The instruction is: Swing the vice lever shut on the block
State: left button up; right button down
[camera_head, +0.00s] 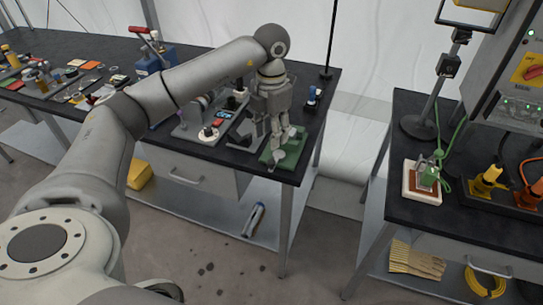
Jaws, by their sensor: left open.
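My left gripper (277,141) points down over the right end of the black bench, with its fingers apart. Just below and around its fingertips is a green-based fixture (294,153) with small grey metal parts, which looks like the vice. The fingers cover part of it, so I cannot make out its lever or a block in its jaws, or whether the fingers touch it. My right gripper is out of view.
The black bench (330,85) holds a blue device with a red handle (155,57) and several small parts at left. A thin dark post (330,40) stands behind. A second bench (400,140) at right carries a white-edged board (422,196) and cables. A floor gap separates the benches.

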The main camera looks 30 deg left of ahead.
aim_at(272, 161)
pick_arm(q)
notch_tip(272, 161, down, 9)
jog(key=shift+f+p, duration=0.1)
jog(key=shift+p, duration=0.75)
jog(key=shift+c, duration=0.4)
grip_shut()
